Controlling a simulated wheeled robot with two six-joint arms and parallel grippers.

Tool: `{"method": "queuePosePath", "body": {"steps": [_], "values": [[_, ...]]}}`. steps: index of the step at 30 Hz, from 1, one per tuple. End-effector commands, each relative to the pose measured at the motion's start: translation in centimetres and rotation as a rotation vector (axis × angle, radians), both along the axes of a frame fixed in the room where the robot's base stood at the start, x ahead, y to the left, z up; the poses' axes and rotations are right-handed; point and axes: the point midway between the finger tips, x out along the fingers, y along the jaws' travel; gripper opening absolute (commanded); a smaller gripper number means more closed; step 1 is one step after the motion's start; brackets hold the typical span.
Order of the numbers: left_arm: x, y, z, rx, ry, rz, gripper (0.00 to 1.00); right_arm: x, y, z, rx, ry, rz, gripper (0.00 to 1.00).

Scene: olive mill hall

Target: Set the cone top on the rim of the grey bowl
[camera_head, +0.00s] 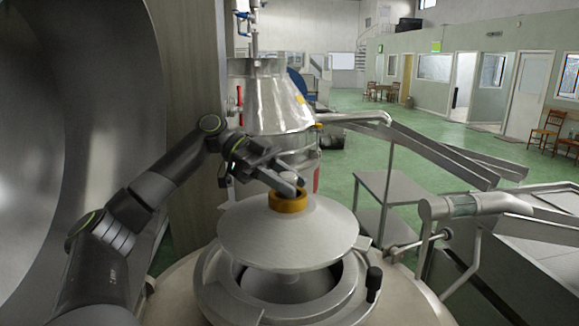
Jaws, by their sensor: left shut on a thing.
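The cone top (288,240) is a light grey, shallow cone with an orange-brown collar (288,202) at its peak. It hangs above the grey bowl (212,292), with a dark gap between the cone's lower edge and the bowl's rim. The cone looks roughly level and covers the back of the bowl's opening. My left gripper (291,188) comes in from the upper left and is shut on the cone top at its collar. The fingertips are partly hidden at the collar. My right gripper is not in the view.
A black-knobbed handle (373,283) stands at the bowl's right. A pipe fitting (462,206) and metal trough are further right. A large steel drum (75,130) fills the left. A shiny steel vessel (270,100) stands behind. Green floor is open at the back right.

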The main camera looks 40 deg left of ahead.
Motion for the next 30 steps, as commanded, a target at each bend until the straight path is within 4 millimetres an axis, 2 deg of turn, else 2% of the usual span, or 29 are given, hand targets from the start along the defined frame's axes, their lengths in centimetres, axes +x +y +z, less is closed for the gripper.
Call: {"method": "queuePosePath", "body": {"steps": [11,30], "values": [[-0.1,-0.1,-1.2,-0.003,-0.003,-0.006,0.0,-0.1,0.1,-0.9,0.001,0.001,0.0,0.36],[-0.1,-0.1,-6.5,-0.004,-0.001,-0.004,0.0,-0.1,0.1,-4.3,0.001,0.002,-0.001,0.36]]}}
